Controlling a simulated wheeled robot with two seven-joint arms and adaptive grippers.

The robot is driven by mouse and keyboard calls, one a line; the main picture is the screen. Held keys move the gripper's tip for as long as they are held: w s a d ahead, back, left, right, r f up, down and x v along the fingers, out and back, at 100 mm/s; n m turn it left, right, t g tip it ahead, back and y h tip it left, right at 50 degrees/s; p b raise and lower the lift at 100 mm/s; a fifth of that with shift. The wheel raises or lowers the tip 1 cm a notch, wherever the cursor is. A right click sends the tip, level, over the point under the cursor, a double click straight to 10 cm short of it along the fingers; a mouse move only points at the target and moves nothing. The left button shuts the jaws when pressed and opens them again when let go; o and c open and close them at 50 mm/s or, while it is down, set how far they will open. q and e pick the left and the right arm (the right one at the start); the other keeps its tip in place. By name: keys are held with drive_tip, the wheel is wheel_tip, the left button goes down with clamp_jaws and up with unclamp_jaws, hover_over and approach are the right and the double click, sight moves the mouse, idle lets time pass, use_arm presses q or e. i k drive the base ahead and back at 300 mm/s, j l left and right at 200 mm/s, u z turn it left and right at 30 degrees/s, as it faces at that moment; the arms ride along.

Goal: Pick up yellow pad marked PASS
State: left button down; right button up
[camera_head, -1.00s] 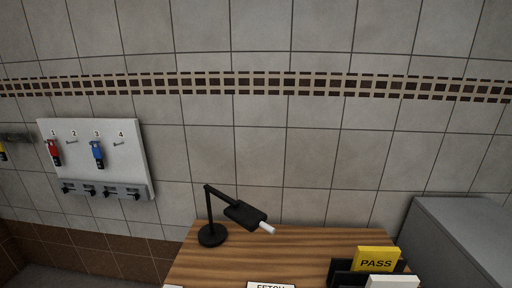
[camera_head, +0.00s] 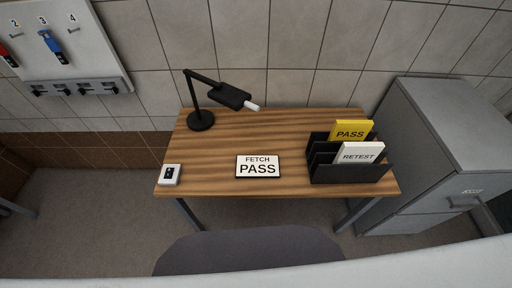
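The yellow pad marked PASS (camera_head: 350,131) stands in the rear slot of a black desk organizer (camera_head: 350,174) at the right of the wooden desk. Its lower part is hidden by the organizer and by a white pad marked RETEST (camera_head: 361,153) standing in front of it. A white sign reading FETCH PASS (camera_head: 257,166) lies on the desk at the front middle. Neither of my grippers shows in the head view.
A black lamp (camera_head: 201,121) stands at the desk's back left. A small white box (camera_head: 170,174) sits at the front left corner. A grey cabinet (camera_head: 440,140) stands right of the desk, a dark rounded seat (camera_head: 250,252) in front. The desk's middle (camera_head: 240,135) is clear.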

sight(341, 130)
drive_tip(key=k+z, duration=0.15)
drive_tip(key=z, duration=0.25)
drive_tip(key=k+z, duration=0.1)
drive_tip(key=z, duration=0.25)
drive_tip(key=k+z, duration=0.15)
drive_tip(key=z, duration=0.25)
